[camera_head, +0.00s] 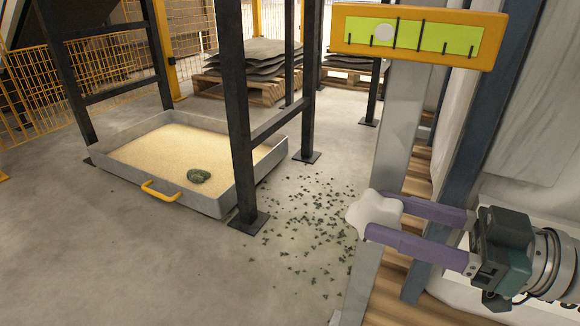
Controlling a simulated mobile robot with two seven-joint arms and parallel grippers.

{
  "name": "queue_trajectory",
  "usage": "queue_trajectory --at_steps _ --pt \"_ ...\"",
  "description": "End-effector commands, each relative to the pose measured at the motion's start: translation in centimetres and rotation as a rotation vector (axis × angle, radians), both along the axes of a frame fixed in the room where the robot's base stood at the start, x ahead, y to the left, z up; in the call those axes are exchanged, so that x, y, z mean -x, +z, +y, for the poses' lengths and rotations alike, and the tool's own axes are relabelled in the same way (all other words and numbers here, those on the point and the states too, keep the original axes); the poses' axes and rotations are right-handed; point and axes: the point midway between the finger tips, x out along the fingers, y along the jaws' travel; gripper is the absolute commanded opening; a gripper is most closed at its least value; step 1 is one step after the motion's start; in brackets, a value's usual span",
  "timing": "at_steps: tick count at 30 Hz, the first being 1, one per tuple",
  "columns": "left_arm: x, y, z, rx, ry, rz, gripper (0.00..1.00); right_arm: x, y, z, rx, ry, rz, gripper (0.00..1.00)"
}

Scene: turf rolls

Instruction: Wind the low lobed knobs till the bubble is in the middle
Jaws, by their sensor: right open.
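A pale lobed knob (364,211) sits low on the grey post (398,115), right of centre. My right gripper (377,214) comes in from the right with its two purple fingers apart, one above and one below the knob. The fingers reach around its sides; whether they touch it I cannot tell. A yellow-framed level (490,38) with a green vial (436,37) is at the top of the post. Its pale bubble (384,33) lies left of the middle, by the left one of the two long marks. My left gripper is not in view.
A shallow grey tray (205,198) of sand with a yellow handle (160,191) and a dark green clump (199,176) stands at left, beside black frame legs (236,110). Green scraps (310,215) litter the floor. Pallets of grey sheets (250,68) stand behind.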

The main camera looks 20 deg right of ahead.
Motion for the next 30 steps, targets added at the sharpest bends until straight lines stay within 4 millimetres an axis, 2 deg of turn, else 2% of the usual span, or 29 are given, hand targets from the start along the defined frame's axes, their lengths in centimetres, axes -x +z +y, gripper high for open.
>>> queue_trajectory --at_steps 1,6,15,30 --pt "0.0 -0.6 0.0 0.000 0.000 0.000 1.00 -0.6 -0.2 0.5 -0.002 0.001 -0.004 0.60" --pt "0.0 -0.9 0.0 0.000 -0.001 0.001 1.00 -1.7 -0.1 1.4 -0.001 0.001 -0.002 0.60" --pt "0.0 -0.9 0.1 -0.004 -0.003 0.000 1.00 -1.8 0.0 1.6 -0.001 0.000 -0.001 0.59" --pt "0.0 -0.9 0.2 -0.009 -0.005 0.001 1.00 -1.8 0.0 1.6 -0.001 0.000 -0.001 0.03"
